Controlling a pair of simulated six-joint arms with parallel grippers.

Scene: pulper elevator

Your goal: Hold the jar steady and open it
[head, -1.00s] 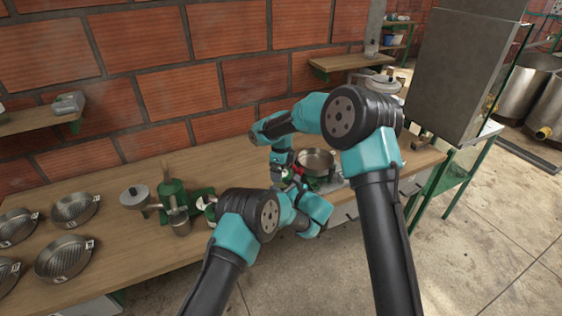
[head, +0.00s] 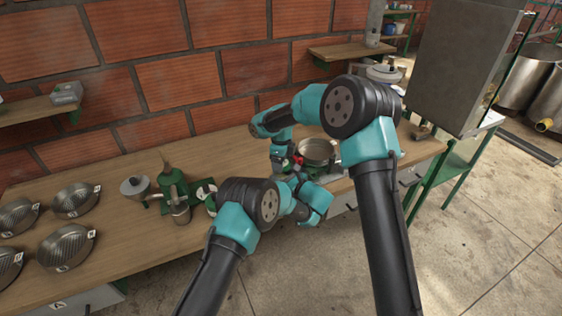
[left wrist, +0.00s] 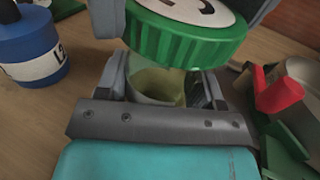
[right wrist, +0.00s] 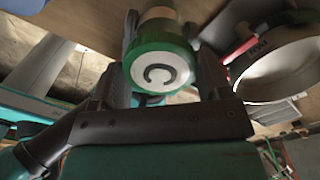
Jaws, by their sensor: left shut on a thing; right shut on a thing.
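The jar (left wrist: 158,86) is a clear body with yellowish-green contents, between the fingers of my left gripper (left wrist: 163,90). Its ribbed green lid (left wrist: 185,42) with a white lettered label sits directly above it in the left wrist view. In the right wrist view the lid (right wrist: 158,54) faces the camera with a letter C, between the fingers of my right gripper (right wrist: 165,68), with a pale part of the jar behind. Both grippers are shut. I cannot tell whether the lid and jar are touching. In the head view my arms mostly hide the jar.
A metal pan (head: 316,150) and a red handle (left wrist: 277,92) are close beside the grippers. A blue bottle (left wrist: 30,45) stands left of the jar in the left wrist view. Several round pans (head: 75,199) and a green device (head: 172,185) occupy the left of the wooden bench (head: 120,240).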

